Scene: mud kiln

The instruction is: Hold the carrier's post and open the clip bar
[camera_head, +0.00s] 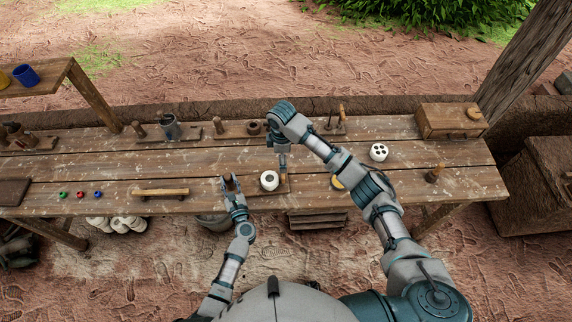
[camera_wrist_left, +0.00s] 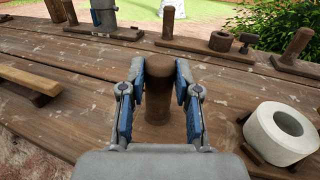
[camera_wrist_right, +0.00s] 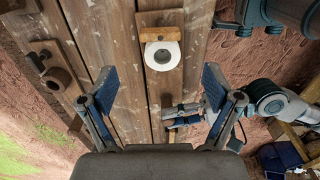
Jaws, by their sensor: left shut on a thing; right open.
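The carrier's brown post (camera_wrist_left: 158,90) stands upright between the fingers of my left gripper (camera_wrist_left: 160,88), which is shut on it. In the head view my left gripper (camera_head: 230,183) is at the left end of the carrier. A white roll (camera_head: 269,180) with a dark hole lies right of the post; it also shows in the right wrist view (camera_wrist_right: 162,57). The light wooden clip bar (camera_wrist_right: 162,34) lies across the carrier just beyond the roll. My right gripper (camera_wrist_right: 160,90) is open and empty, pointing down above the carrier. In the head view its fingers are small.
Along the table's back stand other boards with posts (camera_head: 138,129) and a grey mug (camera_head: 170,127). A wooden box (camera_head: 450,121) is at the back right, a white piece with holes (camera_head: 379,151) nearer. A light bar (camera_head: 160,192) and small coloured knobs (camera_head: 80,194) lie left.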

